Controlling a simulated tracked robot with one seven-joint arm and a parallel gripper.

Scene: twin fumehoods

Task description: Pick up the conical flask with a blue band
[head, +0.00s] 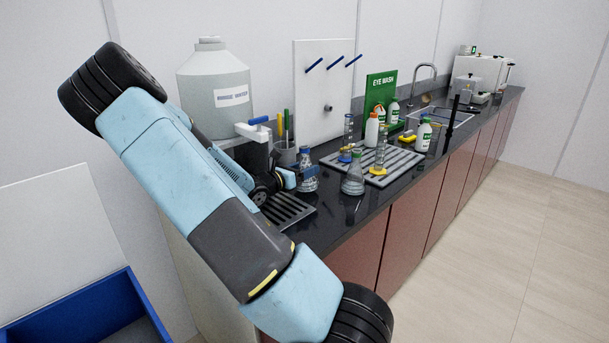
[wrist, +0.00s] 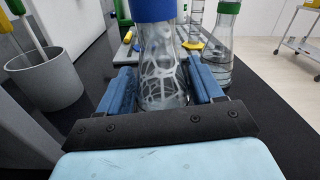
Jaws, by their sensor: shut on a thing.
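The conical flask with a blue band (head: 307,181) stands upright at the near end of the dark counter. It also shows in the wrist view (wrist: 161,75), with the blue band around its neck at the top of the picture. My gripper (head: 300,177) is shut on the flask's body, with one blue finger on each side of the glass in the wrist view (wrist: 163,92). Whether its base touches the counter is hidden by my gripper. A second conical flask with a green band (head: 353,181) stands just to the right, apart from my gripper; it also shows in the wrist view (wrist: 222,50).
A grey pot with brushes (wrist: 47,78) stands close on the left. A large rinse water container (head: 214,90) is behind my arm. A slatted rack (head: 400,165) with cylinders and bottles lies beyond the flasks. A black drain grate (head: 290,209) is nearby.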

